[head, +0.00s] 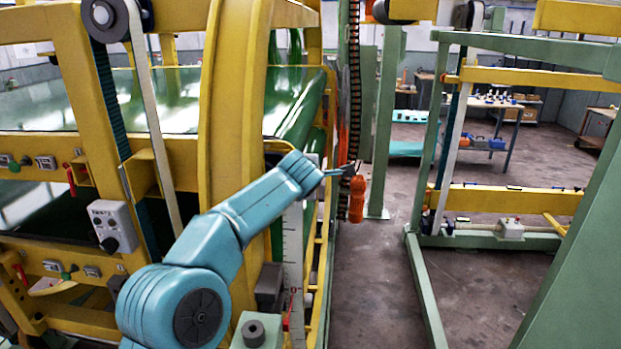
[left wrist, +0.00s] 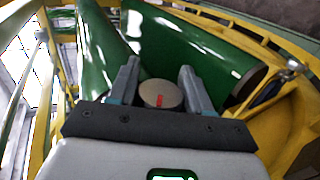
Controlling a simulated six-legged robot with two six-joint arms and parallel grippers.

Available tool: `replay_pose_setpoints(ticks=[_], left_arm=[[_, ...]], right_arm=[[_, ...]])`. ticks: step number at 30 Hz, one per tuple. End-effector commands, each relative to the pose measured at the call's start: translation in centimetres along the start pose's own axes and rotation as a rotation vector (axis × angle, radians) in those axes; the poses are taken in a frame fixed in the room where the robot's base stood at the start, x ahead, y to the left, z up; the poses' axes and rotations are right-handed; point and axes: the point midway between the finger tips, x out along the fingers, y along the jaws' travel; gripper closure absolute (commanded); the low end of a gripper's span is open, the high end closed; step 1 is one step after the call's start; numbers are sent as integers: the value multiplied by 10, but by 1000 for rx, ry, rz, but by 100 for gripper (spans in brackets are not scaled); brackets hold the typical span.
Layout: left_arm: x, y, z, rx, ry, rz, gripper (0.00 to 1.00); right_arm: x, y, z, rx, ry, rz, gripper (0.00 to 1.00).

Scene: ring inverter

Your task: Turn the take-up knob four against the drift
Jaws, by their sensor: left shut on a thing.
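A round grey-brown knob (left wrist: 161,94) with a red mark on its face sits between the two fingers of my left gripper (left wrist: 160,90) in the left wrist view. The fingers are shut on its sides. In the head view my teal left arm reaches up and right from the bottom, and the left gripper (head: 343,171) is at the right edge of the yellow ring machine (head: 232,110). The knob cannot be made out there. My right gripper is in neither view.
An orange fitting (head: 357,198) hangs just right of my left gripper. Green rolls (left wrist: 205,50) lie beyond the fingers in the left wrist view. A green and yellow frame (head: 500,197) stands at the right, with bare floor (head: 375,290) between.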

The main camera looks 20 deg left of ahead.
Motion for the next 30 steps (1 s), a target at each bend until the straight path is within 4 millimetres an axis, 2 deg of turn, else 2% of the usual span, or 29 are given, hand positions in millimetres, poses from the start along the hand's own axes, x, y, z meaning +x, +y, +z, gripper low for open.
replay_pose_setpoints(ticks=[8, 9, 10, 19, 22, 26, 30], left_arm=[[0, 0, -2, 3, 4, -1, 81], [0, 0, -2, 3, 4, -1, 41], [0, 0, -2, 3, 4, -1, 31], [-1, 0, -1, 1, 2, 0, 30], [-8, -1, 0, 1, 1, 1, 30], [-31, -2, -1, 1, 0, 3, 30], [-70, -2, -1, 0, -1, 4, 30]], right_arm=[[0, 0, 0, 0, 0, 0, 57], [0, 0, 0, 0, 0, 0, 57], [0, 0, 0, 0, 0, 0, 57], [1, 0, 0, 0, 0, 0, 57], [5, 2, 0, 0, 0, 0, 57], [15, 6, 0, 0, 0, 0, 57], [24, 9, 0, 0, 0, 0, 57]])
